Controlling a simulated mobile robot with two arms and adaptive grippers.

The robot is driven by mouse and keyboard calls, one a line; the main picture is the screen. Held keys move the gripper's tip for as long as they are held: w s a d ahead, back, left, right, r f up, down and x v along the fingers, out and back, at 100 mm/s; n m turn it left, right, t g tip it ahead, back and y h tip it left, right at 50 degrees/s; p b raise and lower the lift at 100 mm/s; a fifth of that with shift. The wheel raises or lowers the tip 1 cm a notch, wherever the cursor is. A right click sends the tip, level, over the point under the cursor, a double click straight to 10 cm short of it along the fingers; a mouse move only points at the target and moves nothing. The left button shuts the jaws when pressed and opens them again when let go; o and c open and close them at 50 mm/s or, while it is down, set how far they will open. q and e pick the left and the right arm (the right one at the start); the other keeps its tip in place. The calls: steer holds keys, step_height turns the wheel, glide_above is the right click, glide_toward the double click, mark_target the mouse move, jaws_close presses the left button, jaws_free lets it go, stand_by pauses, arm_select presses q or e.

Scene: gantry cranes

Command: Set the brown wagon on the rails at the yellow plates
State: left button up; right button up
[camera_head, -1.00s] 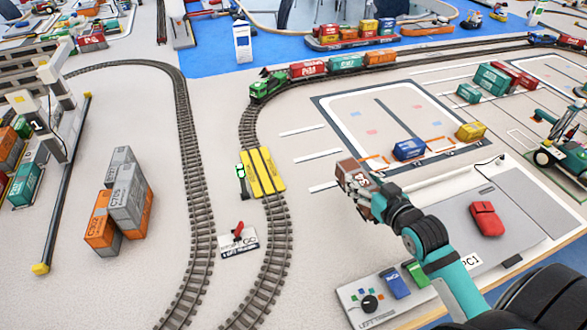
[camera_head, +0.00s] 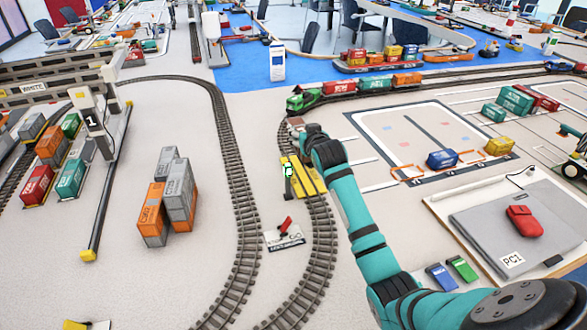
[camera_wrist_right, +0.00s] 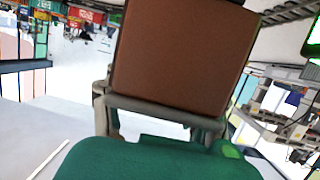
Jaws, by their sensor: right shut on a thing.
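The brown wagon (camera_head: 296,121) shows small at the tip of my right arm in the head view. It fills the upper middle of the right wrist view as a plain brown block (camera_wrist_right: 175,55). My right gripper (camera_head: 303,129) is shut on it. The yellow plates (camera_head: 291,178) lie across the curved rails (camera_head: 318,222), nearer to me in the picture than the wagon. The wagon appears over the track just beyond the plates. I cannot tell whether its wheels touch the rails; its underside is hidden. My left gripper is not in view.
A green locomotive (camera_head: 304,100) with red, teal and orange wagons stands farther along the track. A small dark post with a green screen (camera_head: 288,172) stands beside the plates. A red lever (camera_head: 285,226) is between the tracks. Stacked containers (camera_head: 168,200) stand left.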

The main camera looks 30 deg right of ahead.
steer(key=f, duration=0.4)
steer(key=shift+d+f, duration=0.15)
steer(key=shift+d, duration=0.05)
step_height(320, 180, down, 3)
steer(key=shift+a+f, duration=0.1)
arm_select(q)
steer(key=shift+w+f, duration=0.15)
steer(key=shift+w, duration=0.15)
arm_select(e)
steer(key=shift+f, duration=0.25)
steer(key=shift+f, duration=0.1)
steer(key=o, duration=1.1)
steer(key=shift+f, duration=0.1)
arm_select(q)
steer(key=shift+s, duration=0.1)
